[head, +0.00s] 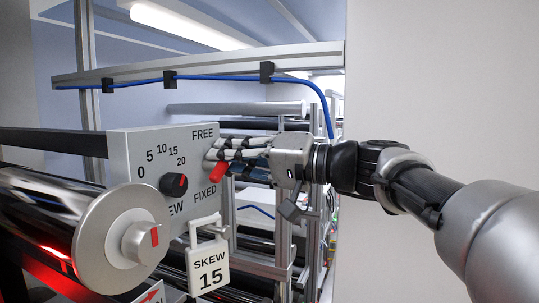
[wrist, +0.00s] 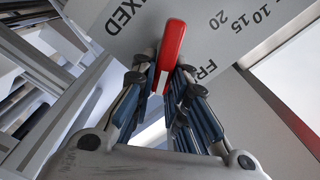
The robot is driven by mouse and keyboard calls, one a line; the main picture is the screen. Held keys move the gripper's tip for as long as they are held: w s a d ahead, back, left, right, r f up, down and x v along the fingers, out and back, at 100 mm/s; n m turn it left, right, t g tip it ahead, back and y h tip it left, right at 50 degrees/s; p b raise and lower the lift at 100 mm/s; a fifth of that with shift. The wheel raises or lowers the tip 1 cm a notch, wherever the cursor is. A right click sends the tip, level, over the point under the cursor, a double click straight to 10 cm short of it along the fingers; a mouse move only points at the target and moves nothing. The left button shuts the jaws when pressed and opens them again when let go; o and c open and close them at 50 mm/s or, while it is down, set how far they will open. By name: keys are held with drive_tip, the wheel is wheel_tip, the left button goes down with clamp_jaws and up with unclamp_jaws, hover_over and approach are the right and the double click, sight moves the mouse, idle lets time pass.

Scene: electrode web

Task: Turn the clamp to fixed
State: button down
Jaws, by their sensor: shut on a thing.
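The clamp is a red lever (head: 219,171) on the right side of a grey control box (head: 140,150), between the printed words FREE above and FIXED below. My gripper (head: 213,155) reaches in from the right with its fingers around the lever. In the wrist view, the red lever (wrist: 171,45) stands between the two fingers of my gripper (wrist: 161,78), which are shut on it. FIXED is at upper left there and FREE at lower right. The fingers hide part of the lever and its pivot, so its exact setting cannot be told.
A black skew knob (head: 174,184) with a 0 to 20 scale sits left of the clamp. A SKEW 15 tag (head: 208,268) hangs below the box. A shiny roller with a round end cap (head: 100,240) is at lower left. A blue cable (head: 220,77) runs along the upper rail.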

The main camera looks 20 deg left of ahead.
sight(204, 179)
drive_tip(key=m, duration=0.2)
drive_tip(key=f+m, duration=0.1)
drive_tip(key=m, duration=0.2)
drive_tip(key=shift+w+m+p, duration=0.2)
drive_tip(key=shift+m+p, duration=0.1)
drive_tip(key=shift+p, duration=0.1)
drive_tip(key=f+m+p, duration=0.1)
drive_tip(key=m+p, duration=0.2)
drive_tip(key=m, duration=0.3)
drive_tip(key=s+f+m+p, duration=0.1)
drive_tip(key=m+p, duration=0.3)
drive_tip(key=m, duration=0.2)
drive_tip(key=s+f+m+p, duration=0.1)
drive_tip(key=m+p, duration=0.2)
drive_tip(key=m, duration=0.3)
drive_tip(key=shift+s+a+m, duration=0.1)
drive_tip(key=shift+s+m, duration=0.15)
drive_tip(key=shift+m, duration=0.15)
drive_tip(key=shift+p, duration=0.3)
drive_tip(key=c, duration=1.6)
unclamp_jaws()
